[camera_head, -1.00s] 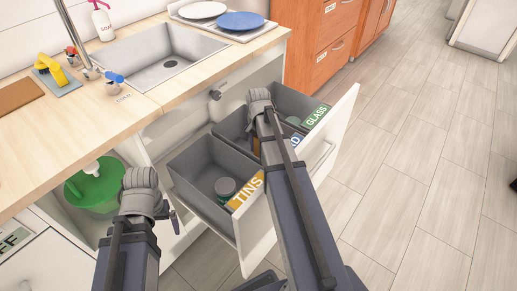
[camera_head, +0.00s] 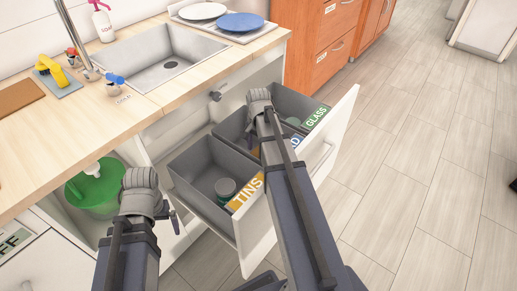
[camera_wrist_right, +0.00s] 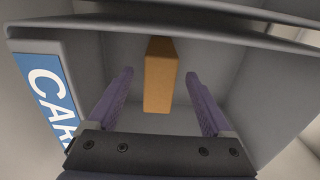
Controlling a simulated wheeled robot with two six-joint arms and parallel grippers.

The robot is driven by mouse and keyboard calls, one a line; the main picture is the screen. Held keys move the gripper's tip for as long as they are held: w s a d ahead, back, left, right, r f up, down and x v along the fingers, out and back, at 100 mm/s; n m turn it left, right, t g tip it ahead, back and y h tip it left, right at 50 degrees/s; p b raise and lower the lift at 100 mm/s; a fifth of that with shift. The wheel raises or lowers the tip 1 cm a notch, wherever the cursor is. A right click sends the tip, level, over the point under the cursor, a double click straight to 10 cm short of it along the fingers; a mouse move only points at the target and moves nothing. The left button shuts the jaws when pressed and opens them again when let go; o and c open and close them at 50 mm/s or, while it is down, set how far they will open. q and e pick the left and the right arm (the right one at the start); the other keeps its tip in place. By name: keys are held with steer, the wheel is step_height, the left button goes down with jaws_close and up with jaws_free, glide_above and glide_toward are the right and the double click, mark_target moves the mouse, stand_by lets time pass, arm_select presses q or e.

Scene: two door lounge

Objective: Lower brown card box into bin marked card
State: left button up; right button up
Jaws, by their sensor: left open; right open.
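The brown card box (camera_wrist_right: 161,75) is inside the bin marked card (camera_wrist_right: 215,75), whose blue label (camera_wrist_right: 48,95) shows at the left of the right wrist view. My right gripper (camera_wrist_right: 160,90) is open, its fingers apart on either side of the box with gaps showing. In the head view my right arm covers most of this bin and only the end of its blue label (camera_head: 295,142) shows.
The pulled-out drawer (camera_head: 258,225) also holds the tins bin (camera_head: 190,160), with a can inside, and the glass bin (camera_head: 300,103). A green bin (camera_head: 95,190) stands under the counter (camera_head: 130,110). The floor at right is clear.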

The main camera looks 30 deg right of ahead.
step_height(320, 180, up, 8)
steer(key=p, duration=0.7)
steer(key=shift+f, duration=0.25)
steer(key=shift+r, duration=0.1)
step_height(320, 180, up, 15)
steer(key=s+p, duration=0.1)
steer(key=p, duration=1.4)
steer(key=shift+s+d, duration=0.4)
steer(key=s+d+r+p, duration=0.2)
steer(key=s+d, duration=0.1)
steer(key=s, duration=0.4)
steer(key=s+d+r+p, duration=0.1)
steer(key=s+d+p, duration=0.1)
steer(key=s, duration=0.5)
steer(key=shift+s+d+r, duration=0.35)
steer(key=shift+s+d, duration=0.05)
steer(key=shift+d, duration=0.15)
